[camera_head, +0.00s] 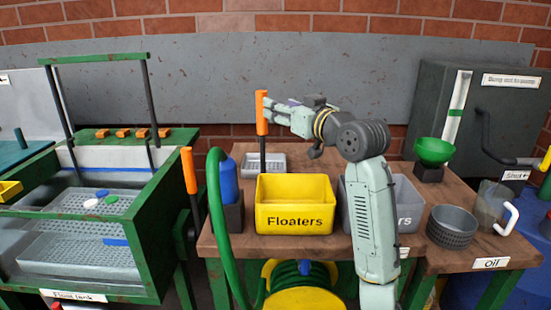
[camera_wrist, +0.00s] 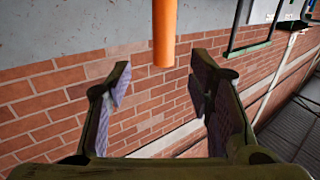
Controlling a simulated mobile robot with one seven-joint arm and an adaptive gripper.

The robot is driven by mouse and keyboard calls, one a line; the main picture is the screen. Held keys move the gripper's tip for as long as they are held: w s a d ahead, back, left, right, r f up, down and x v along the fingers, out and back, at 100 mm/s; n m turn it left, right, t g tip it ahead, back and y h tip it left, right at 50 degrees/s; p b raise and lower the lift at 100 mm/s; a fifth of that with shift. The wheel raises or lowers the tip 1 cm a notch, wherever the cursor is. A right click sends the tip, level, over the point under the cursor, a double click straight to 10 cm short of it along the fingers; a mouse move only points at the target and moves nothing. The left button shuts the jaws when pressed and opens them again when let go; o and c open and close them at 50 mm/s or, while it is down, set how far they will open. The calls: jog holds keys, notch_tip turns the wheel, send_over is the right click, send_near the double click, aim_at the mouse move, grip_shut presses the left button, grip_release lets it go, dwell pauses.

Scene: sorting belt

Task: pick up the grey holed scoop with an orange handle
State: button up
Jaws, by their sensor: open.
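The grey holed scoop (camera_head: 252,168) rests on the brown table behind the yellow bin. Its upright orange handle (camera_head: 262,125) stands above it on a dark shaft. My gripper (camera_head: 272,108) reaches left toward the upper part of this handle, with its fingers level with it. In the wrist view the handle (camera_wrist: 165,35) hangs between the open fingers of my gripper (camera_wrist: 160,78), with its end near the fingertip line. The fingers stand apart with gaps on both sides of the handle. The head view does not clearly show whether they touch it.
The yellow Floaters bin (camera_head: 295,208) stands in front of the scoop. A grey bin (camera_head: 405,195) is partly hidden by my arm. A blue bottle (camera_head: 228,180) and another orange handle (camera_head: 189,170) stand left. A grey holed basket (camera_head: 452,228) and green funnel (camera_head: 434,150) are right.

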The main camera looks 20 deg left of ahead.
aim_at(261, 100)
jog(key=p+x, duration=0.2)
jog(key=x, duration=0.7)
jog(key=shift+a+f+p, duration=0.1)
jog(key=shift+a+p, duration=0.2)
jog(key=shift+a, duration=0.05)
jog(key=shift+c, duration=0.3)
grip_shut()
